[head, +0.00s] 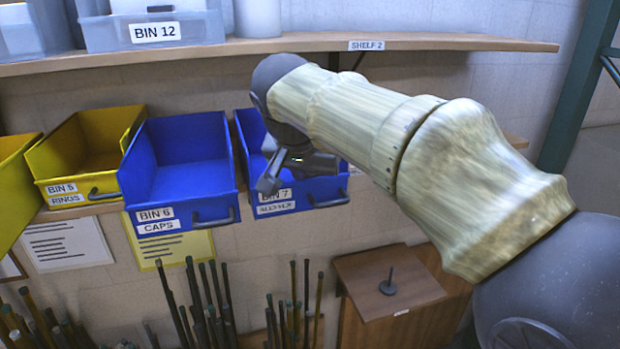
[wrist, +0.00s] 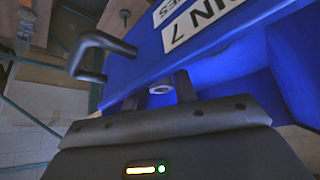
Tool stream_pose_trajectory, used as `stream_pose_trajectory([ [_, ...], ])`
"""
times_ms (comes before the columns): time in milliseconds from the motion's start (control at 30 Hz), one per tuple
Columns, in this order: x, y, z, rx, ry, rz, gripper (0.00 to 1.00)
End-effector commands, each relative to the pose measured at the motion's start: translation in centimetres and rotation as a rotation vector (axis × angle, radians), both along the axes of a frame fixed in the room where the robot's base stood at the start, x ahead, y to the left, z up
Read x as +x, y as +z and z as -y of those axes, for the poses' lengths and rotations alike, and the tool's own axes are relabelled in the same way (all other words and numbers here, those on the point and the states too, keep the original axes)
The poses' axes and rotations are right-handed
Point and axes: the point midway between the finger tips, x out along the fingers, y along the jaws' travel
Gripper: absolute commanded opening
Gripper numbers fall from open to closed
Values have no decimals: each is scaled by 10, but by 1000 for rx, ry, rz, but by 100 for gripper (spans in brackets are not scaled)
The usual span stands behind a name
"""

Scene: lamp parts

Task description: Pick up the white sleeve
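A small white ring-shaped thing, which looks like the end of the white sleeve (wrist: 161,89), shows in the wrist view between my two fingers. Whether the fingers touch it I cannot tell. My gripper (wrist: 158,94) is open, its dark fingers apart. In the head view my gripper (head: 290,172) is at the front of the blue bin 7 (head: 331,186), partly covering its label. The blue bin 7 (wrist: 215,60) fills much of the wrist view, with its label along the top. The sleeve is hidden in the head view.
Blue bin 6 (head: 184,180), labelled caps, stands left of bin 7, and yellow bin 5 (head: 85,150), labelled rings, beyond it. Shelf 2 (head: 440,42) runs above the arm. Bin 7's dark handle (wrist: 88,55) sticks out. A dark peg on a base (head: 387,284) stands on a brown cabinet (head: 350,275).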

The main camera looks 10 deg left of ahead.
Motion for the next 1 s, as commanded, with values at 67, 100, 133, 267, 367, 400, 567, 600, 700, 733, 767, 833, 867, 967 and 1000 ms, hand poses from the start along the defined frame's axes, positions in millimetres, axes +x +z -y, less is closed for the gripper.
stream_pose_trajectory([
  [67, 0, 0, 0, 0, 0, 0, 28],
  [100, 0, 0, 0, 0, 0, 0, 28],
  [133, 0, 0, 0, 0, 0, 0, 28],
  [267, 0, 0, 0, 0, 0, 0, 28],
  [367, 0, 0, 0, 0, 0, 0, 28],
  [400, 0, 1, 0, 0, 0, 0, 28],
  [567, 0, 1, 0, 0, 0, 0, 1],
  [600, 0, 1, 0, 0, 0, 0, 1],
  [700, 0, 1, 0, 0, 0, 0, 0],
  [733, 0, 1, 0, 0, 0, 0, 0],
  [767, 0, 1, 0, 0, 0, 0, 0],
  [833, 0, 1, 0, 0, 0, 1, 0],
  [867, 0, 2, 0, 0, 0, 1, 0],
  [967, 0, 6, 0, 1, -1, 1, 0],
  [1000, 0, 9, 0, 1, -1, 1, 0],
])
